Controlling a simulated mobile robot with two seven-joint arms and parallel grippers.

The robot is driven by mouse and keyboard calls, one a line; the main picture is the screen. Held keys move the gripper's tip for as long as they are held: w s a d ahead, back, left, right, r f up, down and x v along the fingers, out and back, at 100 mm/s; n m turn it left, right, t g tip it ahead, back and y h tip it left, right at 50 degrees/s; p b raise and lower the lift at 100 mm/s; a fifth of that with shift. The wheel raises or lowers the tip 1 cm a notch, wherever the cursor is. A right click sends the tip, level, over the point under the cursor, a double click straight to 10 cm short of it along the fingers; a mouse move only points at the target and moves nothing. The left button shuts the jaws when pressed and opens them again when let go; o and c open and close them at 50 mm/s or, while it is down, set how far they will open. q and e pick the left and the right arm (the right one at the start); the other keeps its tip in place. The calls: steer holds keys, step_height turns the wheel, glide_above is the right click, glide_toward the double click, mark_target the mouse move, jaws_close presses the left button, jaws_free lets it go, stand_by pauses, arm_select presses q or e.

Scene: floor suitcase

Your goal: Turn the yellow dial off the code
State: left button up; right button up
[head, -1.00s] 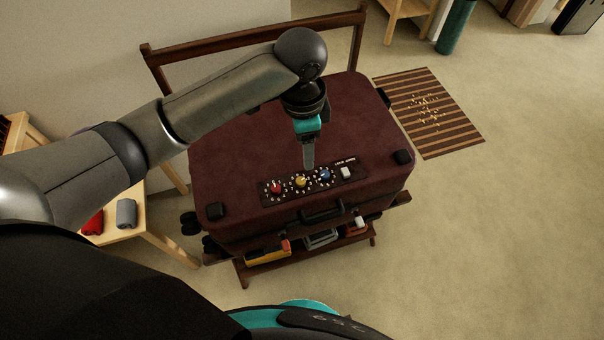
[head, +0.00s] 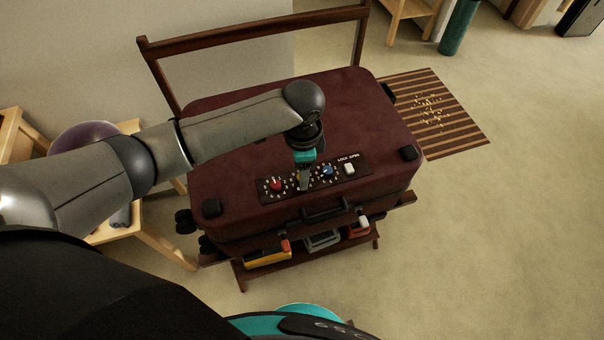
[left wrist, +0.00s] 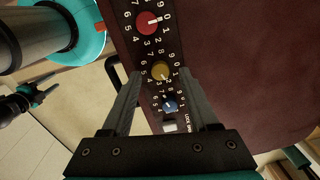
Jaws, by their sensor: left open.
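The maroon suitcase (head: 240,160) lies flat on a dark wooden rack, with a black lock panel near its front edge. The panel holds a red dial (head: 277,186), a yellow dial (left wrist: 160,70), a blue dial (head: 328,171) and a white switch (head: 349,169). In the head view my left gripper (head: 304,186) comes down over the yellow dial and hides it. In the left wrist view the open fingers (left wrist: 162,82) stand apart, one on each side of the panel, with the yellow dial between them near their tips. I cannot tell any contact.
The suitcase handle (head: 326,209) is at the front edge. The rack's lower shelf (head: 310,262) holds several items. A light wooden bench (head: 160,245) stands at the left. A striped mat (head: 440,110) lies on the floor at right, where the floor is mostly clear.

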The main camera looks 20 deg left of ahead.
arm_select(q)
steer(key=shift+f, duration=0.7)
jaws_close()
